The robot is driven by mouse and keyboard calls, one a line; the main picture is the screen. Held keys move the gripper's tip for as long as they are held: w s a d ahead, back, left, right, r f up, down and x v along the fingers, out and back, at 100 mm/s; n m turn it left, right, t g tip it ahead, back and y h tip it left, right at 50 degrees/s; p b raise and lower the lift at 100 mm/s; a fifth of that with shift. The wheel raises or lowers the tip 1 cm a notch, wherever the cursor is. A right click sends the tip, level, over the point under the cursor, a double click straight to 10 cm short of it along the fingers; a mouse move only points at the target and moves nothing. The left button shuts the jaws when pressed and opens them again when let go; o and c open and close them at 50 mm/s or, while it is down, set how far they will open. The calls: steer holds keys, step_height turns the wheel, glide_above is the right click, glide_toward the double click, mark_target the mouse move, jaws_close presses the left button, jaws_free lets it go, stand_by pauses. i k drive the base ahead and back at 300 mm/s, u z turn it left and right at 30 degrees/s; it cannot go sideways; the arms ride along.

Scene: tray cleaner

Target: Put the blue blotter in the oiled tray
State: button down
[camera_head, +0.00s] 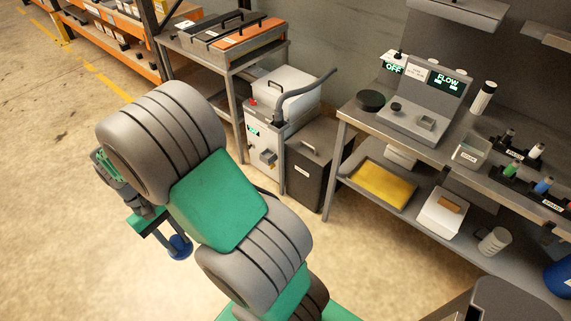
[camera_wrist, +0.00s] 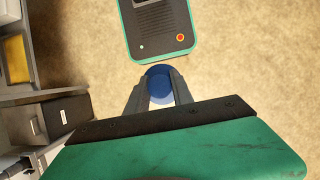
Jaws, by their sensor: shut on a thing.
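The blue blotter (camera_wrist: 158,73) is a round blue piece between the fingertips of my gripper (camera_wrist: 160,92) in the wrist view. My gripper is shut on it and holds it over bare floor. In the head view the blotter (camera_head: 181,252) shows low at the left, below my wrist, with the fingers mostly hidden by my arm. A grey tray (camera_head: 349,178) with a yellow, oily-looking surface sits on the lower shelf of the workbench, well right of the blotter. Its yellow surface also shows at the left edge of the wrist view (camera_wrist: 15,60).
The workbench (camera_head: 340,116) above the tray limits room over it. A dark lidded bin (camera_head: 309,165) and a grey machine (camera_head: 268,140) stand left of the bench. A white box (camera_head: 440,217) is right of the tray. The floor in front is clear.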

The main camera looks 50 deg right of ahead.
mark_target(378, 188)
steer(key=z, duration=0.25)
steer(key=i, duration=0.85)
steer(key=z, duration=1.3)
steer(key=i, duration=0.6)
steer(key=z, duration=0.6)
